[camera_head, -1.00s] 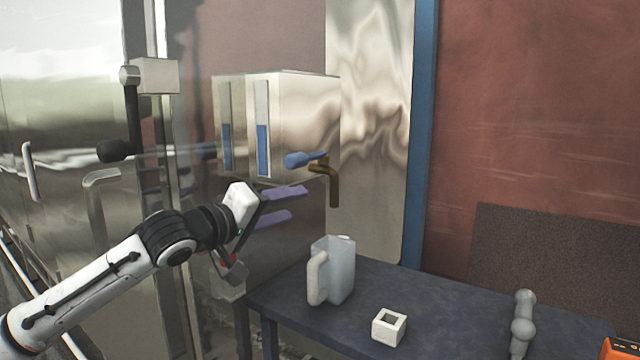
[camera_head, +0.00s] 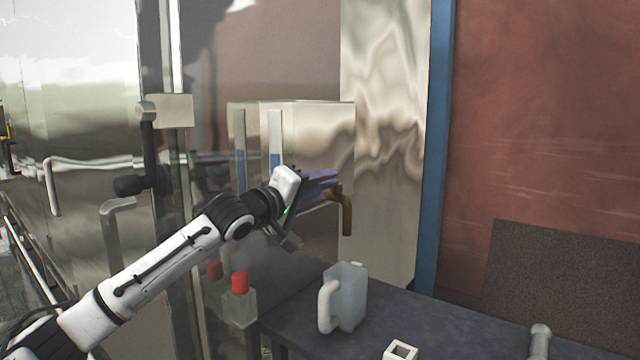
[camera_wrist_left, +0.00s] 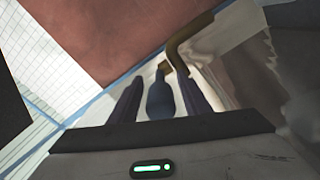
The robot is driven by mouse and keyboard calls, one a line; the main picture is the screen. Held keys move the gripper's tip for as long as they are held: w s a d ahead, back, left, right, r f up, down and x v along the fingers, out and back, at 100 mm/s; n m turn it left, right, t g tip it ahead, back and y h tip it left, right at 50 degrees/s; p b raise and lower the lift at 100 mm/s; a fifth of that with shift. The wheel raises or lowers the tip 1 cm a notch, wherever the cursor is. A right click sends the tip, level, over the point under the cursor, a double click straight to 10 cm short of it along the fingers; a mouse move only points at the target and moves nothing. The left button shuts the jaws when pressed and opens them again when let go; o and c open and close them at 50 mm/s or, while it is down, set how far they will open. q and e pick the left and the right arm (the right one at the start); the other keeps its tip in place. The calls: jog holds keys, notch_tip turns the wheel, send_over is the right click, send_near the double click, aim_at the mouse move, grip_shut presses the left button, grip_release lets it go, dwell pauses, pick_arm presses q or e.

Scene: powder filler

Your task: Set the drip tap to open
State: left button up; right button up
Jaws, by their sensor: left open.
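The drip tap has a brown, downturned brass spout (camera_head: 347,214) on the front of the metal tank (camera_head: 335,125). The spout also shows in the left wrist view (camera_wrist_left: 183,45). My left gripper (camera_head: 336,184) is open at the tap. In the left wrist view, the tap's blue handle (camera_wrist_left: 160,98) lies between the two dark fingers of the left gripper (camera_wrist_left: 158,92), with a gap visible on each side. In the head view the purple fingers mostly hide the handle. My right gripper is in neither view.
A translucent jug (camera_head: 348,298) stands on the dark table (camera_head: 440,322) below the spout. A small white square block (camera_head: 400,351) and a grey knobbed object (camera_head: 540,342) are near the front edge. A red button (camera_head: 240,283) on a box is left of the table.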

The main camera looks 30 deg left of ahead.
pick_arm(q)
jog(key=shift+w, duration=0.1)
grip_shut()
jog(key=shift+d+f, duration=0.1)
